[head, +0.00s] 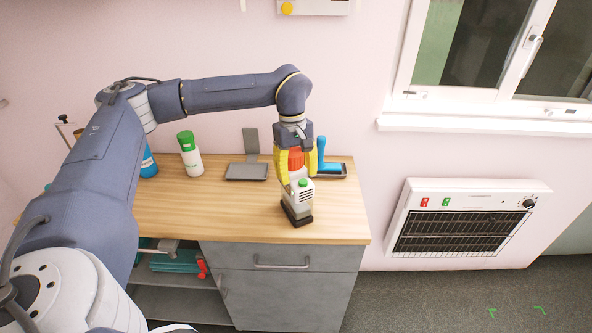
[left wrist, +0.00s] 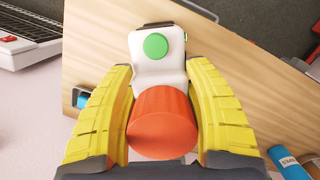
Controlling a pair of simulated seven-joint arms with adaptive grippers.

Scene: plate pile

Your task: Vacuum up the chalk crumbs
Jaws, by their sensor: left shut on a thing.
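A small hand vacuum (head: 299,205) has a white body with a green button, an orange-red part and a dark foot. My left gripper (head: 297,172) has its yellow fingers shut around it, above the right part of the wooden worktop. The vacuum is nearly upright; I cannot tell whether its foot touches the wood. In the left wrist view the vacuum (left wrist: 158,72) sits between both fingers, orange-red part nearest. No chalk crumbs can be made out in either view. My right gripper is not in view.
The worktop (head: 225,215) is bare left of the vacuum. Behind stand a green-capped white bottle (head: 190,155), a blue bottle (head: 149,165), a grey dustpan-like piece (head: 247,172) and a blue-handled thing (head: 327,167). A heater (head: 460,225) hangs on the wall at right.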

